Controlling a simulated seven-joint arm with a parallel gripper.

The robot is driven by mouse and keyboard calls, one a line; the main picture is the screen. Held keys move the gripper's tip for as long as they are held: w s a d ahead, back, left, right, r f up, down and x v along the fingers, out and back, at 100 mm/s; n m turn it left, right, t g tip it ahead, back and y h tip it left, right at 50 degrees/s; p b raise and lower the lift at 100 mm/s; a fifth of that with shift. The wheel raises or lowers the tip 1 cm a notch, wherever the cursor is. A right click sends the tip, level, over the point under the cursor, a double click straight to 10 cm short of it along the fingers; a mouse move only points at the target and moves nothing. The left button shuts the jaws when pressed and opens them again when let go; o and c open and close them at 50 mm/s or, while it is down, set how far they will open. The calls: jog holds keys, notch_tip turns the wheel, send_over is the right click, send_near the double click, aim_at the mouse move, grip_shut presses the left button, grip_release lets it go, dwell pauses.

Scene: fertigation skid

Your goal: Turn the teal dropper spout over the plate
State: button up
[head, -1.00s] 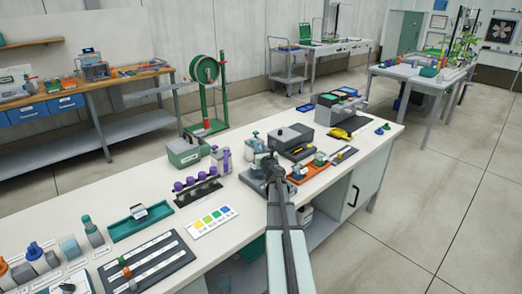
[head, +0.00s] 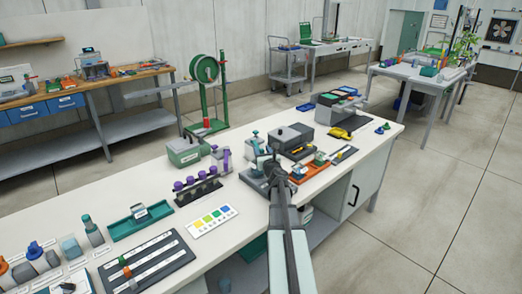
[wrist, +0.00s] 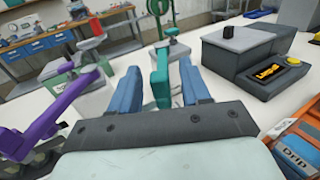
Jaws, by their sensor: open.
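The teal dropper spout (wrist: 160,78) stands upright between the two blue fingers in the wrist view, with a gap visible on both sides. In the head view, a small teal top (head: 256,134) shows just behind my gripper (head: 272,162), mostly hidden by it. My gripper is open, its fingers (wrist: 159,86) on either side of the spout. A grey stand base (head: 252,182) sits below and left of the gripper. I cannot tell which surface is the plate.
A dark grey box (head: 291,138) stands close behind my gripper, and an orange tray (wrist: 296,150) lies to the right.

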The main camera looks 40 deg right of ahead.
jog(key=v, duration=1.1)
jog(key=shift+c, duration=0.5)
